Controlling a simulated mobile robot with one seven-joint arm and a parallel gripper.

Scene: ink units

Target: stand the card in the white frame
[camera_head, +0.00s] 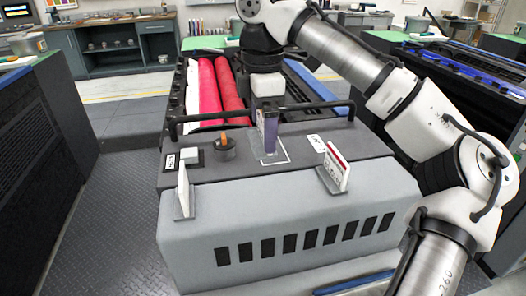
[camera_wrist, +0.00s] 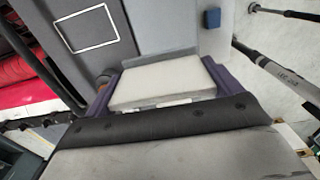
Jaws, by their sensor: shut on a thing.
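My gripper (camera_head: 267,130) hangs over the grey machine top, pointing down. In the wrist view its two purple fingers (camera_wrist: 160,88) stand on either side of a white slab, which looks like the card (camera_wrist: 158,84), and are shut on it. In the head view the near finger hides most of what is held. The white frame (camera_head: 283,160) is a thin rectangular outline on the dark deck, partly covered by my gripper. The wrist view shows the whole frame (camera_wrist: 93,47) at upper left, apart from the card.
A thin white upright piece (camera_head: 183,188) stands in a grey holder at the left front. A white-and-red upright piece (camera_head: 337,167) stands at the right. An orange-topped knob (camera_head: 224,146) and white block (camera_head: 190,156) sit left of the frame. A dark rail (camera_head: 200,119) crosses behind.

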